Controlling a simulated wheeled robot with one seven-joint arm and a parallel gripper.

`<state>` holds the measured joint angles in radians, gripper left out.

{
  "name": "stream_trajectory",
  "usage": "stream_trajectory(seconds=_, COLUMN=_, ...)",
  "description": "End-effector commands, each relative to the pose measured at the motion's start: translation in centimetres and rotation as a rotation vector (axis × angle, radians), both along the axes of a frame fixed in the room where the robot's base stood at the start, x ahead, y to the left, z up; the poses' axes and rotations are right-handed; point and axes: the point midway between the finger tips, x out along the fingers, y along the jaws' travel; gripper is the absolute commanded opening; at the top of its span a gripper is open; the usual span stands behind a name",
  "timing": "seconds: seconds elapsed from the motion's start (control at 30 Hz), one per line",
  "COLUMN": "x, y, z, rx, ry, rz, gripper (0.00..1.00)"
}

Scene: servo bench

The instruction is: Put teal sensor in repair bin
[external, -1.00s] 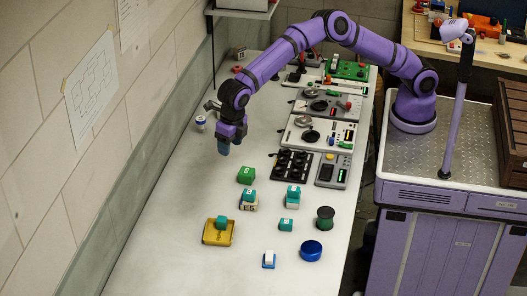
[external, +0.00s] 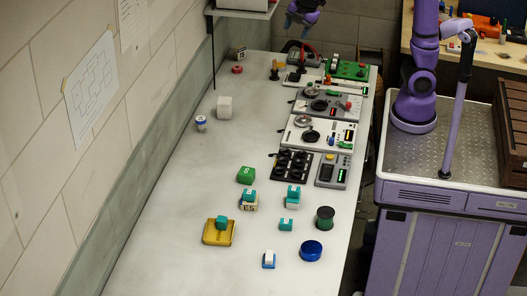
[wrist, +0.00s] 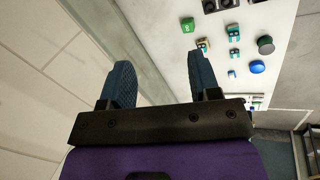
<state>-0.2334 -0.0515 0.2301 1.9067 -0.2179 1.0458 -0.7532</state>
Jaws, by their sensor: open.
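Small teal blocks stand on the near bench: one (external: 221,222) in a shallow yellow tray (external: 208,240), one (external: 249,195) on a block marked E5, one (external: 293,190) on a white-and-teal block, and one (external: 286,225) directly on the bench. I cannot tell which is the teal sensor. No bin label is readable; the yellow tray is the only open container I see among them. My gripper (external: 301,18) is high at the far end of the bench, away from the blocks. In the wrist view its blue fingers (wrist: 164,82) are apart with nothing between them.
A green block (external: 246,175), green spool (external: 325,217), blue disc (external: 311,250) and blue-white piece (external: 269,260) stand nearby. Instrument panels (external: 318,133) line the bench's right side. A white cube (external: 224,107) stands farther back.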

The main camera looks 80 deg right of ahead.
Motion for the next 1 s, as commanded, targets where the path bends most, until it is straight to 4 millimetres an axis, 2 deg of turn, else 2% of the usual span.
stream_trajectory(seconds=0.03, x=-1.6, y=-1.9, z=0.5, rx=0.024, ry=-0.017, rz=-0.077, gripper=0.57)
stream_trajectory(seconds=0.2, x=-6.6, y=-7.4, z=0.6, rx=0.124, ry=-0.062, rz=-0.352, gripper=0.57)
stream_trajectory(seconds=0.37, x=-11.7, y=-11.7, z=-0.2, rx=0.233, ry=-0.103, rz=-0.609, gripper=0.57)
stream_trajectory(seconds=0.5, x=-16.2, y=-14.8, z=-1.7, rx=0.342, ry=-0.134, rz=-0.829, gripper=0.57)
stream_trajectory(seconds=0.6, x=-19.1, y=-16.3, z=-2.9, rx=0.418, ry=-0.152, rz=-0.969, gripper=0.57)
stream_trajectory(seconds=0.73, x=-21.8, y=-17.5, z=-4.5, rx=0.497, ry=-0.165, rz=-1.107, gripper=0.57)
stream_trajectory(seconds=0.83, x=-22.9, y=-18.0, z=-5.3, rx=0.535, ry=-0.170, rz=-1.169, gripper=0.57)
stream_trajectory(seconds=1.0, x=-23.5, y=-18.2, z=-5.7, rx=0.556, ry=-0.172, rz=-1.203, gripper=0.57)
